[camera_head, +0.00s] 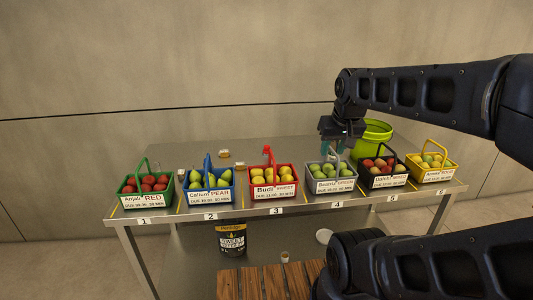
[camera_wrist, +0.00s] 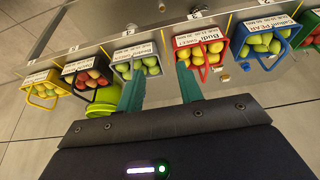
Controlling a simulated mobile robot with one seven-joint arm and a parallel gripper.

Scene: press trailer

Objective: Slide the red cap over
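I cannot make out a separate red cap in either view. The red shape (camera_head: 267,153) above the red basket (camera_head: 273,194) looks like its handle, but is too small to be certain. The red basket holds yellow fruit and stands at number 3; it also shows in the wrist view (camera_wrist: 204,36). My gripper (camera_head: 334,147) is above the back of the table, behind the grey basket (camera_head: 331,186). In the wrist view my gripper (camera_wrist: 161,80) has its two teal fingers wide apart with nothing between them.
Green (camera_head: 146,197), blue (camera_head: 209,195), black (camera_head: 386,182) and yellow (camera_head: 434,176) fruit baskets line the table's (camera_head: 180,158) front edge. A lime bucket (camera_head: 374,136) is behind on the right. Small tan items (camera_head: 224,154) lie at the back. A dark can (camera_head: 232,238) stands below.

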